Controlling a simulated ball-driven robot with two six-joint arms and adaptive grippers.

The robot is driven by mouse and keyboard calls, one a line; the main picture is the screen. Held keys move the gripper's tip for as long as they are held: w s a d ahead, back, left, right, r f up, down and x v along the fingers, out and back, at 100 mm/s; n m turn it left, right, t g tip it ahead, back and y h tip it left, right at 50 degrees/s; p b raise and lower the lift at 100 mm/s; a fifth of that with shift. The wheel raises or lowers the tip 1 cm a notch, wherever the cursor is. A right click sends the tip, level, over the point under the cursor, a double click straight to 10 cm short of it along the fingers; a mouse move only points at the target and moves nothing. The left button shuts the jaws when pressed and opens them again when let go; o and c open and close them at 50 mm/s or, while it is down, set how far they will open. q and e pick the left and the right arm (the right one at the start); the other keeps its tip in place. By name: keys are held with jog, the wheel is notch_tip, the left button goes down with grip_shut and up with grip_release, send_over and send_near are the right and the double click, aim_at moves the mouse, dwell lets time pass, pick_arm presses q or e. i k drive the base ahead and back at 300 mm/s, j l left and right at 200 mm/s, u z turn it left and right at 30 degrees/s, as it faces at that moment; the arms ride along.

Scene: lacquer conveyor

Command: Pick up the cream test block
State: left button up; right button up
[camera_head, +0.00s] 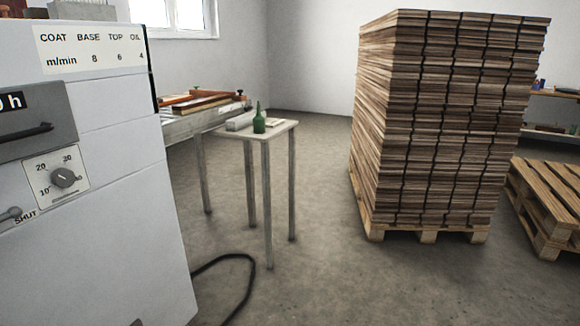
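I cannot clearly make out a cream test block. A small side table (285,131) stands in the middle distance, left of the picture's middle. On it are a green bottle (259,121) with a pointed tip, a pale grey block-like thing (240,121) to its left, and a small flat cream-coloured piece (273,125) to its right. The cream piece is too small to tell whether it is the block. Neither of my grippers is in view.
A white machine cabinet (100,200) with a dial fills the left side. A longer bench (190,125) with boards stands behind the side table. A tall stack of boards (440,120) on a pallet stands right, beside an empty pallet (550,200). A black cable (250,285) crosses otherwise clear floor.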

aim_at(273, 124)
jog(key=i+z, duration=0.15)
jog(key=i, duration=0.7)
jog(key=i+j+z, duration=0.15)
jog(key=i, duration=0.75)
jog(key=i+u, duration=0.25)
jog(key=i, duration=0.2)
jog(key=i+l+u, duration=0.25)
jog(key=i, duration=0.2)
